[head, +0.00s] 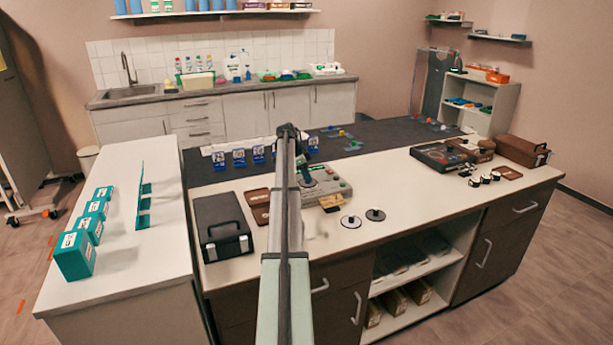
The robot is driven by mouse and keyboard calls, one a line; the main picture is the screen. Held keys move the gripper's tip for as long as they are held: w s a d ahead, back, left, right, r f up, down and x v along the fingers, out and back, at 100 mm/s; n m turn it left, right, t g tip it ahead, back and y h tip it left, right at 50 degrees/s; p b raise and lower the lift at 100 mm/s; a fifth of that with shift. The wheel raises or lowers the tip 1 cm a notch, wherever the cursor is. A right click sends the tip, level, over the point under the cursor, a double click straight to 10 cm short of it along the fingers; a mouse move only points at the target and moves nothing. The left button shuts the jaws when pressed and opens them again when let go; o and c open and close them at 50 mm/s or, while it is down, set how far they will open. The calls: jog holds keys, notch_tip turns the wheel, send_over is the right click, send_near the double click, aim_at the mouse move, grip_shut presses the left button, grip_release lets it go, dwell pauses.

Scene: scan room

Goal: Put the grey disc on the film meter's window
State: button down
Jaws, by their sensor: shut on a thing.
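The film meter (325,184) is a grey-green box with a dial and a red button, standing on the white counter, partly behind my arm. My gripper (306,172) is small and dark at the arm's far end, over the meter's left part. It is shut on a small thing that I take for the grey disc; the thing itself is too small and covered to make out. The meter's window cannot be made out, nor whether the held thing touches the meter. A white disc (345,223) and a dark disc (380,216), each with a knob, lie in front of the meter.
A yellow-tan block (331,203) sits at the meter's front edge. A black case (222,226) and brown pads (257,204) are to the left. Blue stands (239,158) line the back. Open trays (440,156) are at right; the counter between is clear.

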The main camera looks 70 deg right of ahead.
jog(key=shift+f, duration=0.15)
jog(key=c, duration=1)
grip_release()
jog(key=v, duration=1.2)
jog(key=shift+a, duration=0.1)
